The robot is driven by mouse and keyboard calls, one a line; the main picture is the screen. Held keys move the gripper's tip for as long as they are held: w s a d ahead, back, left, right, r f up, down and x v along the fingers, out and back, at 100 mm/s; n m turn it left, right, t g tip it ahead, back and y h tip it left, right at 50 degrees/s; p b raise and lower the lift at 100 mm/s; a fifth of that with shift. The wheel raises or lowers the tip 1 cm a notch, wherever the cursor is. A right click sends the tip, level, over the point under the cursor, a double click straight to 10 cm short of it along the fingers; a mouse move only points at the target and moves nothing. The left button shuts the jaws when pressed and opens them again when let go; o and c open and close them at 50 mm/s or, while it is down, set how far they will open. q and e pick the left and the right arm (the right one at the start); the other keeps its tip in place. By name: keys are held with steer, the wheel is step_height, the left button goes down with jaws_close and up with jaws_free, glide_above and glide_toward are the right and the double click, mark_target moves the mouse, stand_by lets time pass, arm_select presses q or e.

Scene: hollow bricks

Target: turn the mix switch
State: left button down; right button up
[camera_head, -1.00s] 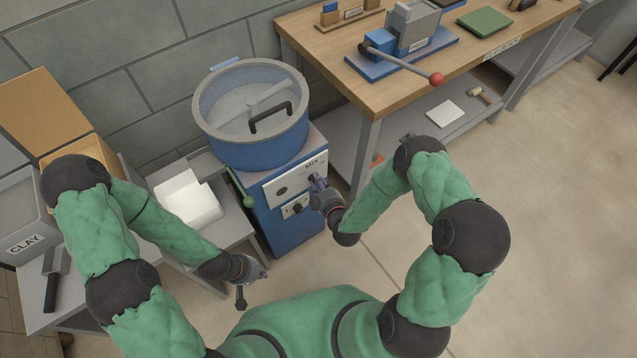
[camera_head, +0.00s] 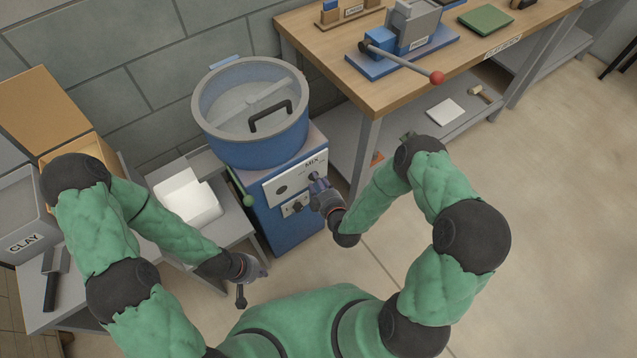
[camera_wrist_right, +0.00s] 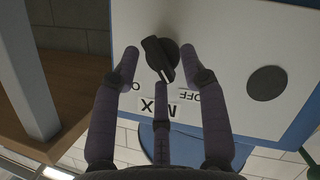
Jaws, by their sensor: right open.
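The mix switch is a black knob (camera_wrist_right: 158,58) on the white panel (camera_head: 290,182) of the blue mixer. In the right wrist view the knob's pointer tilts down and slightly right, between the O and OFF marks, near the upside-down MIX label (camera_wrist_right: 174,108). My right gripper (camera_wrist_right: 160,68) is open, with a finger on each side of the knob and a third finger below it. I cannot tell whether any finger touches it. In the head view my right gripper (camera_head: 317,182) hides the knob. My left gripper (camera_head: 254,280) is away from the mixer, low at left; its opening is unclear.
The mixer's tub (camera_head: 252,140) has a lid with a black handle. A dark disc (camera_wrist_right: 267,83) is beside the knob. A wooden workbench (camera_head: 400,95) with a red-tipped lever stands to the right. A grey table (camera_head: 225,232) holds a white container (camera_head: 187,203).

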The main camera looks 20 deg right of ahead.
steer(key=v, duration=1.1)
steer(key=shift+s, duration=0.4)
steer(key=shift+r, duration=0.1)
steer(key=s+a+f+m+g+y+p, duration=0.1)
steer(key=s+a+f+m+g, duration=0.2)
steer(key=s+m+g, duration=0.2)
steer(key=s+a+f+m+g+y+p, duration=0.1)
steer(key=s+a+f+m+g+p, duration=0.1)
steer(key=s+m+g, duration=0.4)
steer(key=shift+s+a+f+g, duration=0.2)
steer(key=shift+a+f+g, duration=0.35)
steer(key=shift+g, duration=0.95)
steer(key=shift+d+f, duration=0.1)
steer(key=shift+d, duration=0.05)
